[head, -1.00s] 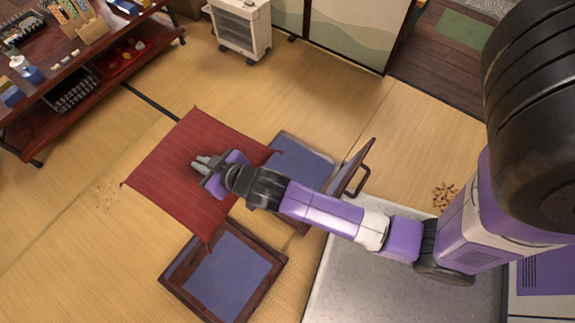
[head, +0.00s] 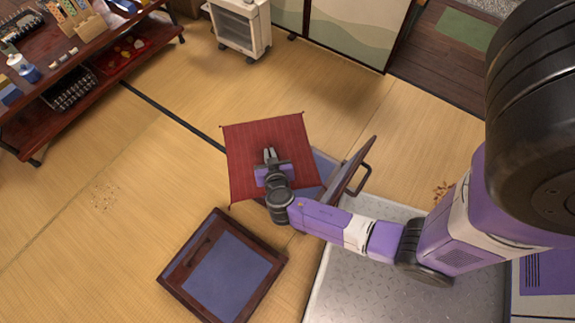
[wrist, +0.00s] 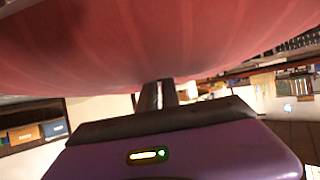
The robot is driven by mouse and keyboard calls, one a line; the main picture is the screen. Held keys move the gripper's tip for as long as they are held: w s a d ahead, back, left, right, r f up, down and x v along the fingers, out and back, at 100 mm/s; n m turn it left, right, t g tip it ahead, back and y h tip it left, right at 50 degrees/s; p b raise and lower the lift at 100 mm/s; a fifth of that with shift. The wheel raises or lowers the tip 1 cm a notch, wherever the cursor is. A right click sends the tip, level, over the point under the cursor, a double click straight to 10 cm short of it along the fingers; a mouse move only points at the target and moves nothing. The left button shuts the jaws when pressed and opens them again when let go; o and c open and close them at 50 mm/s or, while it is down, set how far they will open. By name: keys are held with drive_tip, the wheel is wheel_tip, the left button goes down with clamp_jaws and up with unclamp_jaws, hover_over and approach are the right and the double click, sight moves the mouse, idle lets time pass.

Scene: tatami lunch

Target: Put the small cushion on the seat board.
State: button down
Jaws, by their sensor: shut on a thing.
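The small cushion (head: 245,140) is red, square and thin, with tasselled corners. My gripper (head: 270,154) is shut on it and holds it up, seemingly above the floor. In the wrist view the cushion (wrist: 150,45) fills the top, and the fingers of my gripper (wrist: 158,95) meet its underside. A low seat board (head: 327,167) with a blue top and a brown upright back (head: 350,170) shows partly behind the cushion and my arm. The cushion hides much of that board. I cannot tell the height between them.
A second brown-framed square with a blue top (head: 228,275) lies on the tatami at the front, with a dark slot-like mark. A dark red shelf table (head: 100,85) holds small things at upper left. A white heater (head: 240,25) stands at the back.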

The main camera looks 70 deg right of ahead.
drive_tip(key=shift+s+d+f, duration=0.15)
drive_tip(key=shift+f, duration=0.25)
wheel_tip(320, 180, down, 19)
drive_tip(key=b, duration=1)
drive_tip(key=shift+f+b, duration=0.1)
drive_tip(key=shift+b, duration=0.25)
drive_tip(key=shift+f, duration=0.15)
drive_tip(key=c, duration=1.6)
unclamp_jaws()
drive_tip(key=shift+o, duration=0.2)
